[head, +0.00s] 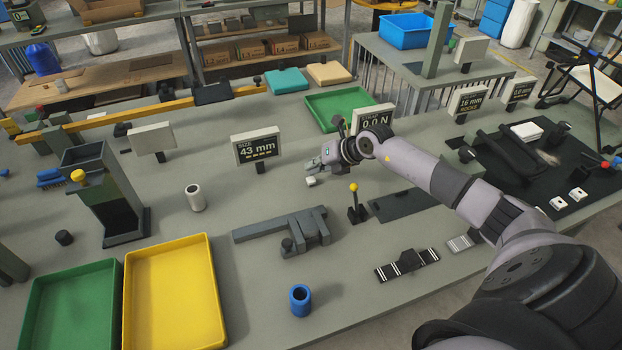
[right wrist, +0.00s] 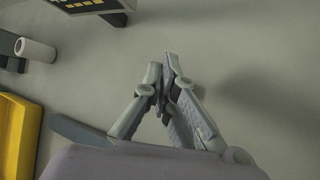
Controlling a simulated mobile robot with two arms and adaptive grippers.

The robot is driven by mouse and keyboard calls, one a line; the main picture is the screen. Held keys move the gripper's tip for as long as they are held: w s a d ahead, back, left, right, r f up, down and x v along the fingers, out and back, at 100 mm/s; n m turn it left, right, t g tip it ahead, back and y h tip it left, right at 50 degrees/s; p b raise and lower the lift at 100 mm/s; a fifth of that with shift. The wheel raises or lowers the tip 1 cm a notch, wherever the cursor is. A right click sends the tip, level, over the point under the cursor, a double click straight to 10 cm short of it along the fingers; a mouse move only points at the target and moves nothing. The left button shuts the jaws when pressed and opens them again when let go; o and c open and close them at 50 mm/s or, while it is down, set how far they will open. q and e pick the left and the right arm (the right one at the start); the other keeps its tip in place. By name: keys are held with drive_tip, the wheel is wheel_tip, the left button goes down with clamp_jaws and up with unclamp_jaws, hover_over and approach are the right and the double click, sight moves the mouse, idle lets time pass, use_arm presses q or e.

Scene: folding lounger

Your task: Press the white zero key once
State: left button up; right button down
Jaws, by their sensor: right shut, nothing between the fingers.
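My right gripper (head: 316,167) reaches in from the right over the middle of the bench, its fingers together and empty. In the right wrist view the closed fingertips (right wrist: 168,62) point at bare grey bench top. The force display (head: 373,120) reading 0.0 N stands behind the gripper, partly covered by my arm. My left gripper is out of view.
The 43 mm display (head: 257,149) stands left of the gripper, near a grey cylinder (head: 195,198). A yellow-knobbed lever (head: 354,202) and a grey clamp-like fixture (head: 283,229) stand in front. Yellow (head: 172,300) and green (head: 70,312) trays lie front left.

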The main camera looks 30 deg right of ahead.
sight(313, 177)
drive_tip(key=shift+f, duration=0.1)
drive_tip(key=shift+f, duration=0.35)
drive_tip(key=shift+f+b, duration=0.5)
idle(0.7)
idle(0.4)
drive_tip(key=shift+r+p, duration=0.8)
drive_tip(key=shift+r, duration=0.15)
drive_tip(key=shift+r, duration=0.1)
wheel_tip(313, 177, up, 5)
drive_tip(key=p, duration=0.4)
